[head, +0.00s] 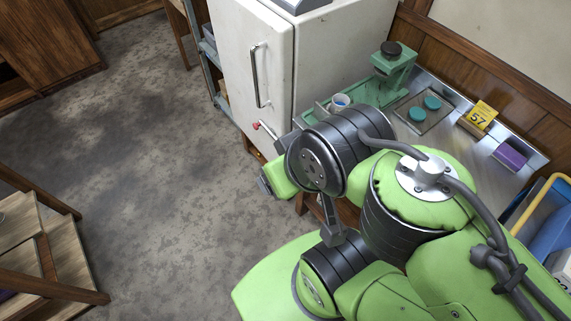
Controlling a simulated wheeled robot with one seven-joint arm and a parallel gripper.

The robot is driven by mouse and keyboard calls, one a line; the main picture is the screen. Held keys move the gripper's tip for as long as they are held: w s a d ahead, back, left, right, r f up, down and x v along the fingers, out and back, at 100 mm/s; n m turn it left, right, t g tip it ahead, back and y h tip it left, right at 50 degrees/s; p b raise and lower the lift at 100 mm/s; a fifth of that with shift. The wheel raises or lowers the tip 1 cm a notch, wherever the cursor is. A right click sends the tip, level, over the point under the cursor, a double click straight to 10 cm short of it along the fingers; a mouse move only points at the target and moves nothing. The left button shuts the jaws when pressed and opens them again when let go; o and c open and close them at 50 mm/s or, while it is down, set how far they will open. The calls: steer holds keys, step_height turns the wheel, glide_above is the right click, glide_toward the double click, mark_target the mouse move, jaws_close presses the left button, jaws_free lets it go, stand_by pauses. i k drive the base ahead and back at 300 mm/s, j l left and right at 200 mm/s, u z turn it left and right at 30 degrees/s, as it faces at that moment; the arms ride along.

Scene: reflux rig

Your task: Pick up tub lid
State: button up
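Two round teal discs, which may be lids, lie on a flat grey tray (424,121) on the metal bench: one nearer disc (417,114) and one farther disc (432,102). I cannot tell for sure which, if either, is the tub lid. A small white cup-like tub (340,101) stands left of them by a green stand, partly behind my arm. My green and black arm fills the lower right and covers part of the bench front.
A green stand with a dark knob (391,48) is at the back of the metal bench. A yellow sign marked 57 (482,114) and a purple block (510,155) are to the right. A white fridge-like cabinet (252,55) stands left. Open floor lies farther left.

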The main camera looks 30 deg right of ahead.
mark_target(416, 113)
steer(key=z, duration=2.15)
